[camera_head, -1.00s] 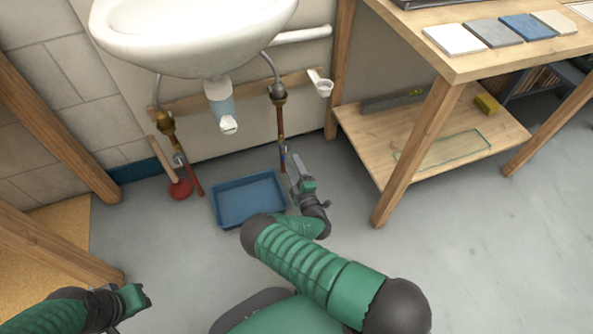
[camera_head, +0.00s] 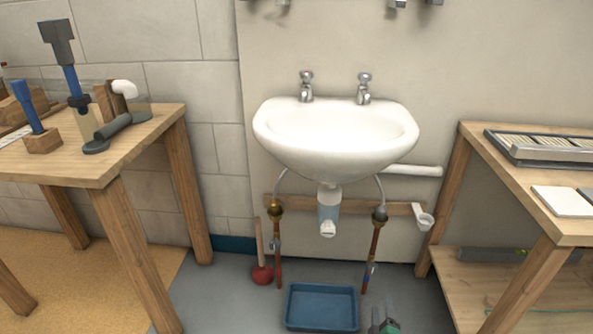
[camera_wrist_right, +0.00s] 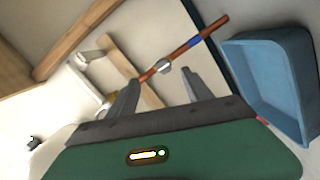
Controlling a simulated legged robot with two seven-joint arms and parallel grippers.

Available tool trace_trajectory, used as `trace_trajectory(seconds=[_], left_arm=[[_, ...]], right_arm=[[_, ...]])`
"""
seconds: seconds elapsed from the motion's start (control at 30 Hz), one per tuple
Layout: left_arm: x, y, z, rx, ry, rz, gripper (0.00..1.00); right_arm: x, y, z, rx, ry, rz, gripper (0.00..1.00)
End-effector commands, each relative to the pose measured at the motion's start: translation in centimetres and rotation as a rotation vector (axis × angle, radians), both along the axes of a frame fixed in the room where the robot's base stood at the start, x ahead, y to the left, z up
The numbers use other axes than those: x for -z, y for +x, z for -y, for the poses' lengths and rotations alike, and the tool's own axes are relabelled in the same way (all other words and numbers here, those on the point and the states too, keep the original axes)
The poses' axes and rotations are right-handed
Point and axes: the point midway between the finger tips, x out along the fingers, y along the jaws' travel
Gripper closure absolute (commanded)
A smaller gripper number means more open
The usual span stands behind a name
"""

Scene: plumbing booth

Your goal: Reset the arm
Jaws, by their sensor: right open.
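My right gripper (camera_head: 382,311) shows at the bottom edge of the head view, just right of the blue tray (camera_head: 321,307) and below the right copper pipe (camera_head: 373,252). In the right wrist view its two fingers (camera_wrist_right: 161,77) are apart, with nothing held. The copper pipe (camera_wrist_right: 188,46) with its small valve (camera_wrist_right: 164,67) shows beyond the fingertips. I cannot tell whether the gripper touches it. The blue tray (camera_wrist_right: 268,85) is to the right in that view. My left gripper is not in view.
The white sink (camera_head: 335,140) hangs on the wall, with a trap (camera_head: 328,208) below. A red plunger (camera_head: 262,274) stands left of the tray. A tool-laden workbench (camera_head: 130,148) is at left. Another wooden table (camera_head: 500,188), with a lower shelf, is at right.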

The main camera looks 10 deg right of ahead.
Motion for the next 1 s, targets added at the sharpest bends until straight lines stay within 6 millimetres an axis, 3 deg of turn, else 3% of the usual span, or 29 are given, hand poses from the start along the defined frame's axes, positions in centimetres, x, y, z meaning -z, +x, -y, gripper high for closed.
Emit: trace_trajectory(seconds=[0.03,0.17,0.27,0.37,0.5,0.7,0.9,1.0], left_arm=[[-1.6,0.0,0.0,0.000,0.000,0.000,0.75],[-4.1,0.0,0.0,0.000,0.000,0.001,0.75],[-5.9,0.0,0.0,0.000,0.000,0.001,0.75],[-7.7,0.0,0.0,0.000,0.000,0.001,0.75],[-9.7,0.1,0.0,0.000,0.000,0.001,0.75],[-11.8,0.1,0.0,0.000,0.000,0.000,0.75],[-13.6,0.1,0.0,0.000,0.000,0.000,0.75],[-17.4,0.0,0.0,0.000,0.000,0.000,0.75]], right_arm=[[-2.8,0.5,0.8,0.072,0.083,-0.020,0.41],[-6.9,-0.5,1.0,0.274,0.392,-0.151,0.41],[-10.3,-2.5,-1.3,0.382,0.635,-0.269,0.41],[-14.7,-5.3,-5.2,0.445,0.846,-0.401,0.41],[-21.1,-10.7,-10.5,0.483,1.037,-0.585,0.41],[-27.9,-18.5,-14.9,0.506,1.116,-0.782,0.41],[-32.8,-26.1,-16.3,0.545,1.089,-0.915,0.41],[-36.5,-26.4,-16.3,0.554,1.085,-0.928,0.41]])
